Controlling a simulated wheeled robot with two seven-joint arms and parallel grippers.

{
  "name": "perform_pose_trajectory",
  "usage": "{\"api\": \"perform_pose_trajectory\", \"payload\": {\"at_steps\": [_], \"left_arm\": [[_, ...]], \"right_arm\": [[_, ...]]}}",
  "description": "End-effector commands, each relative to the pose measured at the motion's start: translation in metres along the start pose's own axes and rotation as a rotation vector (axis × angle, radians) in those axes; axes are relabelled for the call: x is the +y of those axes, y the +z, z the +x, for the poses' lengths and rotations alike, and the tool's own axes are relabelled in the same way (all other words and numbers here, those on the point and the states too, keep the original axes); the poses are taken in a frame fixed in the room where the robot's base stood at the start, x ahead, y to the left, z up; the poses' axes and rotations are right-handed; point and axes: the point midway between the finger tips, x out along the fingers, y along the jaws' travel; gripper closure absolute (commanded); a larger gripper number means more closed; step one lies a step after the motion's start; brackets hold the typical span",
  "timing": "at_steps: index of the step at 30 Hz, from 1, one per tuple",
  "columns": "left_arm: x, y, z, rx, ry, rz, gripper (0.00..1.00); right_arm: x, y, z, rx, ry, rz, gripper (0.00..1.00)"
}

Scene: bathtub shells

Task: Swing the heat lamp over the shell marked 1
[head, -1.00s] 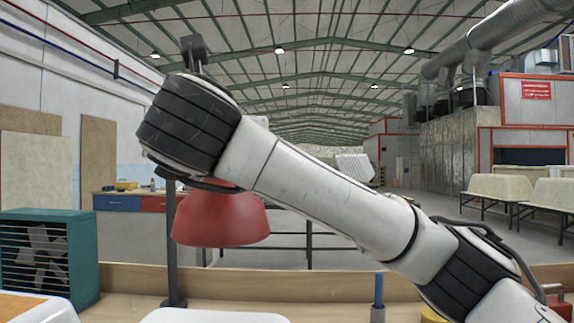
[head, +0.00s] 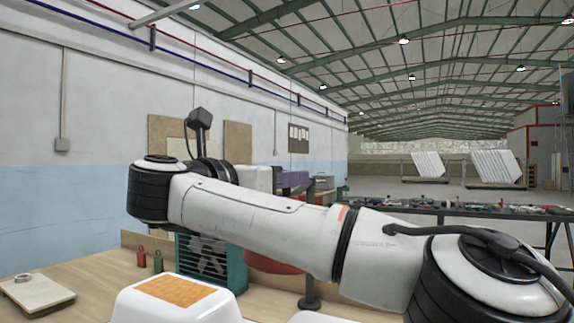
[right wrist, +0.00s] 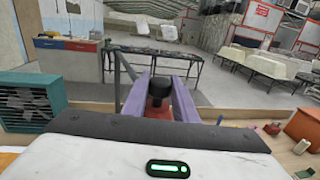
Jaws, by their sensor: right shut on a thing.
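The heat lamp's red shade (head: 275,262) shows below my right arm in the head view, partly hidden by it. It hangs left of its dark post (head: 311,293). My right gripper (head: 300,181) is behind that arm. In the right wrist view its purple fingers (right wrist: 160,90) are shut on the lamp's black knob (right wrist: 158,87), with red of the shade below. A white shell (head: 135,312) with an orange patch on top stands at front left of the lamp. Part of another white shell (head: 320,318) shows at the bottom edge. I cannot read any shell's number. My left gripper is not in view.
A teal fan heater (head: 238,268) stands behind the first shell, close to the shade. Two small weights, red (head: 141,257) and green (head: 158,261), and a board with a tape roll (head: 36,292) are at the left. Bench between the board and shell is clear.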

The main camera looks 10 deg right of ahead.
Motion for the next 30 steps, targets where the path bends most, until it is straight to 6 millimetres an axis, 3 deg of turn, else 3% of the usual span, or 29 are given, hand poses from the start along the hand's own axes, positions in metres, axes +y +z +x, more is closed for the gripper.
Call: {"api": "perform_pose_trajectory", "payload": {"at_steps": [21, 22, 25, 30], "left_arm": [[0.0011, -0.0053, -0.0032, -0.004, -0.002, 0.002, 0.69], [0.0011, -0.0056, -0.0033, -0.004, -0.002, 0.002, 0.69], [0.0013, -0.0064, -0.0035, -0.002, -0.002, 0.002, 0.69], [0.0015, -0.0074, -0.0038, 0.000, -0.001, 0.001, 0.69]], "right_arm": [[0.0049, -0.0012, 0.0093, 0.004, -0.044, 0.000, 1.00], [0.0049, -0.0012, 0.0093, 0.004, -0.044, 0.000, 0.73], [0.0049, -0.0011, 0.0092, 0.003, -0.043, 0.000, 0.56], [0.0050, -0.0007, 0.0086, 0.002, -0.043, -0.001, 0.56]]}}
